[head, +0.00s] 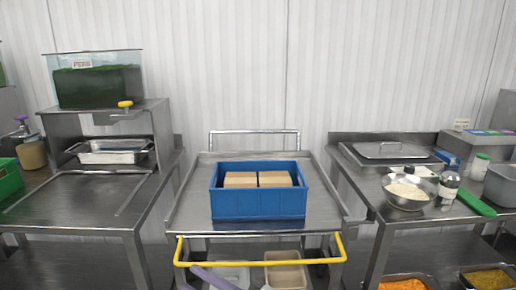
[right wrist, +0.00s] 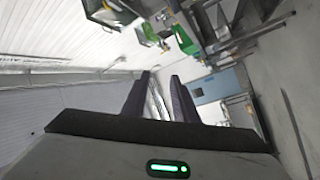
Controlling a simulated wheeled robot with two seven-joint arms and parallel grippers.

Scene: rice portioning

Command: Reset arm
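My right gripper (right wrist: 160,76) shows in the right wrist view. Its two dark fingers stand apart with a gap between them, and nothing is held in the gap. It points into open space, with the room tilted behind it. In the head view, a slanted grey-purple bar (head: 212,278) shows at the bottom edge; I cannot tell whether it is part of my gripper. My left gripper is not in view. The task names no object.
A blue crate (head: 258,205) with cardboard boxes stands on a steel cart (head: 186,210) with a yellow handle (head: 262,237). A steel table on the right bears a rice bowl (head: 405,203) and bottles. The left table (head: 80,198) has a clear front.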

